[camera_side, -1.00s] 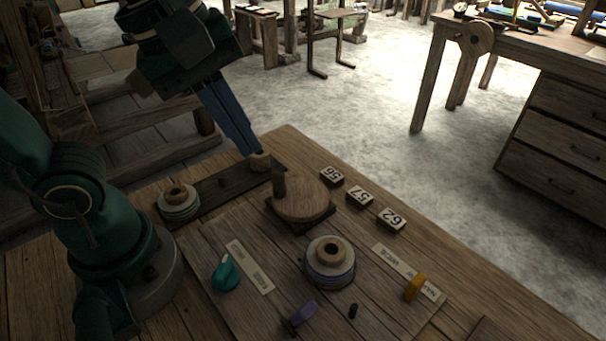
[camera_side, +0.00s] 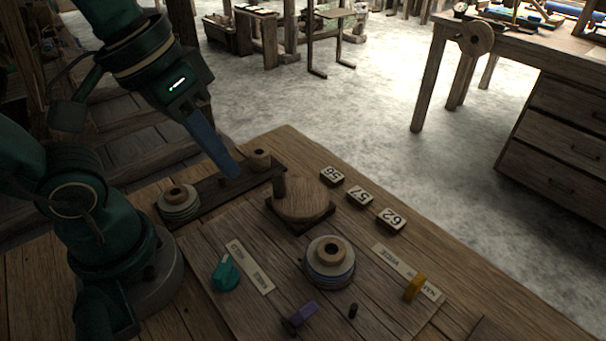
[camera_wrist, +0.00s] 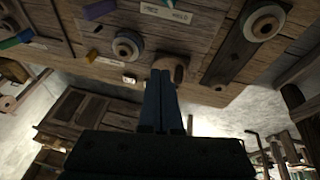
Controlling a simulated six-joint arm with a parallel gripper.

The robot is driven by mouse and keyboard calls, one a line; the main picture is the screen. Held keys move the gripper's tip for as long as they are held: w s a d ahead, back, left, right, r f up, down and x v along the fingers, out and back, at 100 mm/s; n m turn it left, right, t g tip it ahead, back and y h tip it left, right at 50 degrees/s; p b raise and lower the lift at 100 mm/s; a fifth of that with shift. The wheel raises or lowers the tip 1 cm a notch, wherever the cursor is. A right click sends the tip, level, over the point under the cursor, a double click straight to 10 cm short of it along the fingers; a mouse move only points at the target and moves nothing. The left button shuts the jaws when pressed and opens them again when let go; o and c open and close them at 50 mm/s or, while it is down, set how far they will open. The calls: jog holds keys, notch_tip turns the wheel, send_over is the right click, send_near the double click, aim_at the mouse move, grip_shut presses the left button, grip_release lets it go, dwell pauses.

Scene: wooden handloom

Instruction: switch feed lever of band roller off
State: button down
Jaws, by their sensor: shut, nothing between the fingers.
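Three coloured levers sit on the wooden board in the side view: a teal lever (camera_side: 226,274) at left, a purple lever (camera_side: 300,315) at the front, and an orange lever (camera_side: 414,287) at right. Label strips lie beside the teal lever (camera_side: 250,266) and the orange one (camera_side: 410,273); their print is too small to read surely. A spool-like roller (camera_side: 330,262) stands between the levers. I cannot tell which lever is the feed lever. My gripper (camera_side: 230,172) is shut and empty, above the dark strip at the back left, apart from all levers. Its closed fingers (camera_wrist: 161,73) show in the wrist view.
A round wooden block with an upright peg (camera_side: 300,197) stands near my gripper. Another spool (camera_side: 178,203) and a small wooden knob (camera_side: 259,160) stand on the dark strip (camera_side: 215,190). Numbered tiles (camera_side: 360,195) line the far edge. The air above the board is clear.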

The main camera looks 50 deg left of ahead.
aim_at(306, 305)
jog(key=d+r+g+h, duration=0.1)
jog(key=d+g+h, duration=0.1)
jog(key=d+g, duration=0.3)
jog(key=shift+m+t, duration=0.5)
jog(key=d+x, duration=0.1)
jog(key=x, duration=0.7)
jog(key=d+x, duration=0.1)
jog(key=x, duration=0.3)
jog(key=shift+s+d+r, duration=0.15)
jog(key=shift+d+r, duration=0.2)
jog(key=shift+d+f, duration=0.2)
jog(key=shift+d, duration=0.65)
jog(key=shift+d, duration=0.1)
jog(key=shift+d+f, duration=0.15)
jog(key=shift+d, duration=0.85)
jog(key=shift+a, duration=0.1)
